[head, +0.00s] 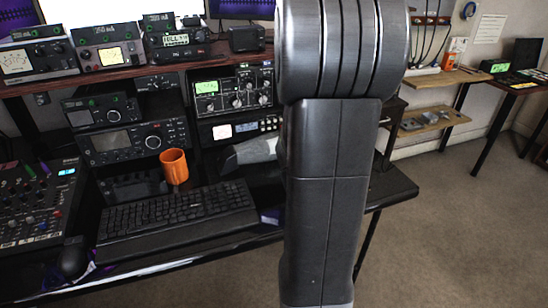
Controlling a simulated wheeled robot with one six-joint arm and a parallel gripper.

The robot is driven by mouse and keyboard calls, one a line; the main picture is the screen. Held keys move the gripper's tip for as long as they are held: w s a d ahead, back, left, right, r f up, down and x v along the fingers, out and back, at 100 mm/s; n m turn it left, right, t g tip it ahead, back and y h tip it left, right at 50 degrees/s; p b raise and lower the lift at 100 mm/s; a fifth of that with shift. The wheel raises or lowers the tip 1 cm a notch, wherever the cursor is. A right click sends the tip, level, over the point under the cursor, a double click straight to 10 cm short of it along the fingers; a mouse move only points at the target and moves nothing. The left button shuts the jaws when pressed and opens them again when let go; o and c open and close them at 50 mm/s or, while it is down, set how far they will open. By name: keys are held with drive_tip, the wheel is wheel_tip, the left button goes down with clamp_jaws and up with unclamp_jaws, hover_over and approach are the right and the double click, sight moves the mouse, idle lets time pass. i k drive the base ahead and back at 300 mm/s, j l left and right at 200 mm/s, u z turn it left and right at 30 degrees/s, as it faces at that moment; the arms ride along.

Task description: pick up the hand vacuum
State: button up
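What looks like the hand vacuum (254,151), with a light grey body and a dark left end, lies on the black desk behind the keyboard. Its right part is hidden behind my own arm, which stands large in the foreground. My gripper is outside the view, so its place relative to the vacuum does not show.
An orange cup (174,167) stands left of the vacuum, behind a black keyboard (178,211). A mixer (38,205) is at the far left. Radio units (234,91) stand behind, under a wooden shelf (120,71). Open carpet (450,230) lies to the right.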

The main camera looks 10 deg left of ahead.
sight(261, 148)
drive_tip(key=k+u, duration=0.15)
drive_tip(key=u, duration=1.05)
drive_tip(key=l+u, duration=0.25)
drive_tip(key=u, duration=0.25)
drive_tip(key=l+u, duration=0.25)
drive_tip(key=u, duration=0.2)
drive_tip(key=l+u, duration=0.25)
drive_tip(key=u, duration=0.25)
drive_tip(key=k+l, duration=0.15)
drive_tip(key=l, duration=0.2)
drive_tip(key=k+l, duration=0.1)
drive_tip(key=l, duration=0.25)
drive_tip(key=k+l, duration=0.15)
drive_tip(key=l, duration=0.2)
drive_tip(key=k+l, duration=0.15)
drive_tip(key=l, duration=0.2)
drive_tip(key=k+l, duration=0.15)
drive_tip(key=l, duration=0.2)
drive_tip(key=k+l, duration=0.1)
drive_tip(key=l, duration=0.25)
drive_tip(key=k+l, duration=0.15)
drive_tip(key=l, duration=0.2)
